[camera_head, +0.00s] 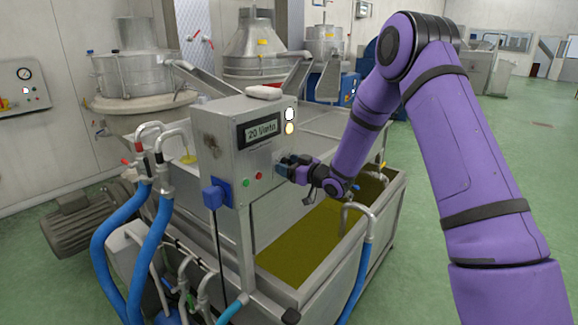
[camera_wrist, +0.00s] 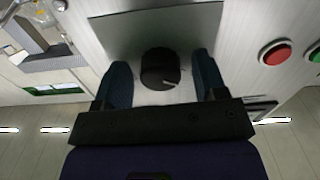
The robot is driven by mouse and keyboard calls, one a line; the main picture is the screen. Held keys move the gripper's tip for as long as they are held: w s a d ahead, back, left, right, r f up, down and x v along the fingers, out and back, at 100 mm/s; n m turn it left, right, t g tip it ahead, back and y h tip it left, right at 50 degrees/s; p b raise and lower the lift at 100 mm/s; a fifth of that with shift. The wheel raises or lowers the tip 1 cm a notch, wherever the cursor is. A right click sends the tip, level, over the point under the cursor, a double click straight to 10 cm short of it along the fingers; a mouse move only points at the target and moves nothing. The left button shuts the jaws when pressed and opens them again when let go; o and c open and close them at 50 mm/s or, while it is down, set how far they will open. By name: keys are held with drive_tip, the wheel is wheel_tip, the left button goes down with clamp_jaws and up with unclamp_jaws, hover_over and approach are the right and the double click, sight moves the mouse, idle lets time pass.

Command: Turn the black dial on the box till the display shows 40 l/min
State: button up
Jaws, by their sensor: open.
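The grey metal box (camera_head: 225,160) stands at the centre of the head view. Its display (camera_head: 259,131) reads what looks like 20 l/min. The black dial (camera_wrist: 160,68) is in the wrist view, with a light pointer line toward the lower right. My gripper (camera_wrist: 164,80) is open, with one blue finger on each side of the dial. Small gaps show between the fingers and the dial. In the head view my gripper (camera_head: 285,167) is at the box's front face and hides the dial.
A red button (camera_wrist: 275,53) and a green button (camera_wrist: 314,54) are right of the dial in the wrist view. A white item (camera_head: 264,92) lies on the box. A blue block (camera_head: 216,193) is on its lower corner. An open tank (camera_head: 384,212) of olive-coloured liquid is beneath my arm.

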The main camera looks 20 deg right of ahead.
drive_tip(key=c, duration=0.9)
drive_tip(key=shift+m, duration=0.4)
drive_tip(key=m, duration=1.1)
drive_tip(key=o, duration=0.9)
